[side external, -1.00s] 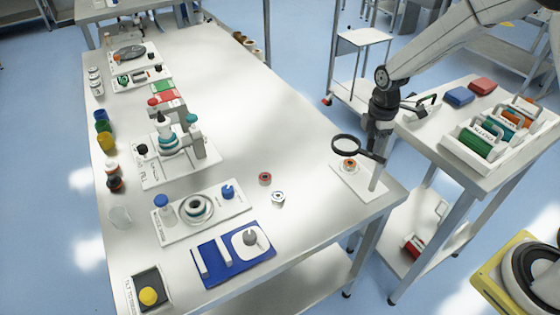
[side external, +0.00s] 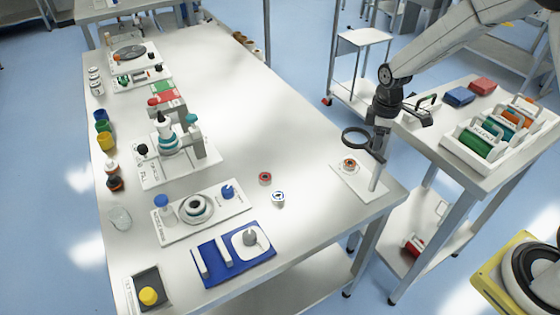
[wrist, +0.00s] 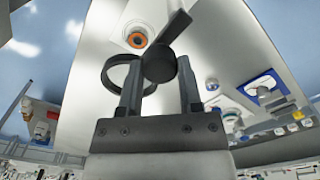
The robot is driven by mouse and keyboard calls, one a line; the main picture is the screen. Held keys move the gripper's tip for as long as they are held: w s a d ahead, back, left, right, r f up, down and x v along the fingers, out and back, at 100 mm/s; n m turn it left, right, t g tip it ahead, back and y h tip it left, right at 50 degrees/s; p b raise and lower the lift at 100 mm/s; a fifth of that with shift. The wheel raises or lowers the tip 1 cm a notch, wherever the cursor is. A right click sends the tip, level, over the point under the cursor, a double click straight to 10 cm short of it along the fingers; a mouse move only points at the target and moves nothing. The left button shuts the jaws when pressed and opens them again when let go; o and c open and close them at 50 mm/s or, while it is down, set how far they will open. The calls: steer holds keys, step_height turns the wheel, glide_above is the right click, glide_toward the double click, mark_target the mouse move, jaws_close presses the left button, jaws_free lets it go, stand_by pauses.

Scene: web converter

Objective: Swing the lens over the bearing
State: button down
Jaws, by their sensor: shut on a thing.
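The lens is a round magnifier with a black rim (side external: 344,139), on a swing arm from a grey post (side external: 378,173) near the table's right corner. The bearing (side external: 349,163), with an orange ring, sits on a white plate below the lens in the side view. In the wrist view the bearing (wrist: 137,40) shows beyond the lens rim (wrist: 105,76), outside the ring. My gripper (side external: 379,128) is at the lens's right side. In the wrist view my gripper (wrist: 162,68) is shut on the dark round joint of the lens mount.
A side table with a white rack (side external: 490,141) of coloured spools stands at right.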

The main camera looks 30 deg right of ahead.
steer(key=shift+d+r, duration=0.1)
steer(key=shift+c, duration=1.3)
jaws_free()
steer(key=shift+r, duration=3.9)
steer(key=shift+s+a+m, duration=0.35)
steer(key=shift+s+m, duration=0.05)
steer(key=shift+s, duration=0.15)
steer(key=s+a+f+m+t, duration=0.1)
steer(key=s+a+m, duration=0.1)
steer(key=s+m, duration=0.2)
steer(key=s+a+f+m+t, duration=0.1)
steer(key=s+m, duration=0.3)
steer(key=s, duration=0.6)
steer(key=shift+s+a+f+t, duration=0.2)
steer(key=shift+a+t, duration=0.1)
steer(key=shift+a, duration=0.45)
